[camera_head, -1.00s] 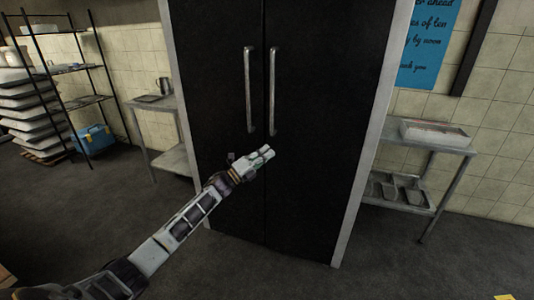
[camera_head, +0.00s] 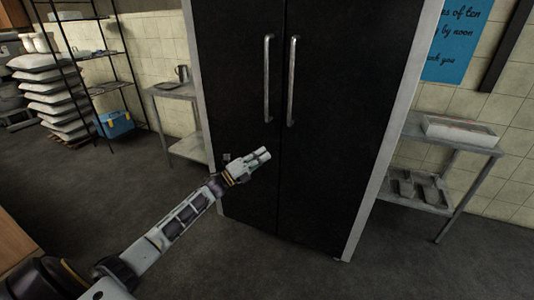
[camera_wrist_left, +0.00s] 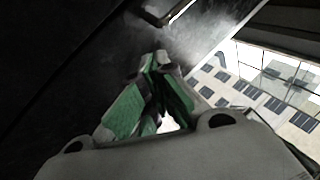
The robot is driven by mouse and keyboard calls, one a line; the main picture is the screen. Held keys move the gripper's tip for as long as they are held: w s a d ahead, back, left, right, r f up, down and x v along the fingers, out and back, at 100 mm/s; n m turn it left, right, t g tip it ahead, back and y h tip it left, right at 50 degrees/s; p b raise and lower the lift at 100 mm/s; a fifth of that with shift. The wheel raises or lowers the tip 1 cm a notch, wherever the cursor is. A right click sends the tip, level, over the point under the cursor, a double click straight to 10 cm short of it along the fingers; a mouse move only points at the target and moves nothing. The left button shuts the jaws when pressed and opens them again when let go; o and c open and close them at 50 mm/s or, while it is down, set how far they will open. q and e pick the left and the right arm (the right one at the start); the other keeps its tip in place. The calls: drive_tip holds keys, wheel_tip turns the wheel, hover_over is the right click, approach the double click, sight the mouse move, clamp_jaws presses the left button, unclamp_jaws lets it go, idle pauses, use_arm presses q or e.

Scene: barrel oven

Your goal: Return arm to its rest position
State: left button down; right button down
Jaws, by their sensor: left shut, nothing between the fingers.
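My left arm (camera_head: 180,222) reaches in from the lower left in the head view. My left gripper (camera_head: 262,155) is in front of the black double-door cabinet (camera_head: 335,130), below its two metal handles (camera_head: 292,80). It is apart from the handles. In the left wrist view the green-padded fingers (camera_wrist_left: 158,62) meet at their tips, shut with nothing between them. The cabinet doors are closed. My right gripper is not in view.
A metal table (camera_head: 470,146) with a tray stands right of the cabinet. A small table (camera_head: 178,92) stands left of it. Further left are a wire rack (camera_head: 100,52), stacked white sacks (camera_head: 62,108) and a blue box (camera_head: 116,124). The dark floor around is open.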

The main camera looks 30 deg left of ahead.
use_arm(q)
drive_tip(key=shift+s+a+f, duration=0.1)
drive_tip(key=shift+s+a, duration=0.05)
drive_tip(key=shift+s, duration=0.05)
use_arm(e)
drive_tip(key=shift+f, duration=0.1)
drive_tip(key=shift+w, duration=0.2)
use_arm(q)
drive_tip(key=shift+f, duration=0.1)
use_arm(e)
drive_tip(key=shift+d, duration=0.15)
